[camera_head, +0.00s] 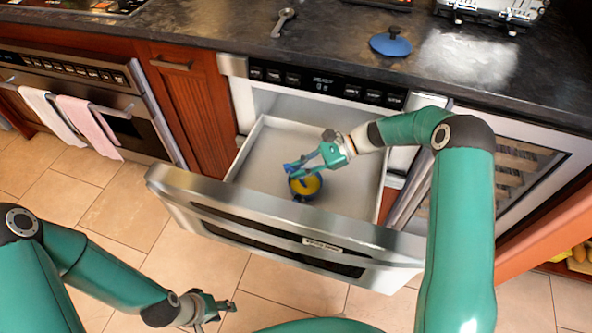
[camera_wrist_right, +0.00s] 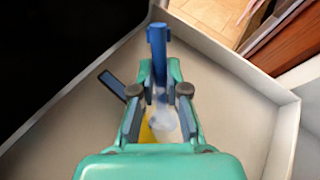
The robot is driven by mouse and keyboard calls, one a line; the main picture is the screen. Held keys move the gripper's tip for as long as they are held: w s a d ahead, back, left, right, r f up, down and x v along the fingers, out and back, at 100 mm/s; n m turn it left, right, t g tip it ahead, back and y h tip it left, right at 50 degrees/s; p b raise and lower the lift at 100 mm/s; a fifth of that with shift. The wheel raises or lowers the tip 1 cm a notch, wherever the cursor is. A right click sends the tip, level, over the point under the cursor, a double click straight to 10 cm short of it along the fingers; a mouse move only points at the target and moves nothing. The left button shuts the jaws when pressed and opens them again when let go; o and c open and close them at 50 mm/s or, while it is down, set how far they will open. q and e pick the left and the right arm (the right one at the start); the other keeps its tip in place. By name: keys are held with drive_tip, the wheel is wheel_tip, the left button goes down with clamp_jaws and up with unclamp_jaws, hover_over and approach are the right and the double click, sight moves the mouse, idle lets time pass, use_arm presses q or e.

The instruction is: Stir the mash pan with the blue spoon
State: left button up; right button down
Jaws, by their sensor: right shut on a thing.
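The mash pan (camera_head: 303,196) is a small dark blue pan with yellow mash, inside the open drawer; its mash (camera_wrist_right: 147,132) shows partly in the right wrist view. My right gripper (camera_head: 305,168) is above the pan, shut on the blue spoon (camera_wrist_right: 158,55). The spoon stands between the fingers (camera_wrist_right: 159,95) in the wrist view; its lower end is hidden or blurred, so I cannot tell how deep it sits in the mash. My left gripper (camera_head: 218,306) is low over the floor in front of the drawer, away from the pan; its jaw opening is unclear.
The microwave drawer (camera_head: 258,150) is pulled out, with pale walls and a steel front (camera_head: 280,231). On the dark counter are a blue lid (camera_head: 390,44) and a metal spoon (camera_head: 284,20). An oven with towels (camera_head: 88,122) is at left. The drawer floor around the pan is clear.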

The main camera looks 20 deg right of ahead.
drive_tip(key=shift+w, duration=0.1)
idle(0.3)
wheel_tip(320, 180, up, 9)
drive_tip(key=p, duration=0.6)
idle(0.4)
idle(0.4)
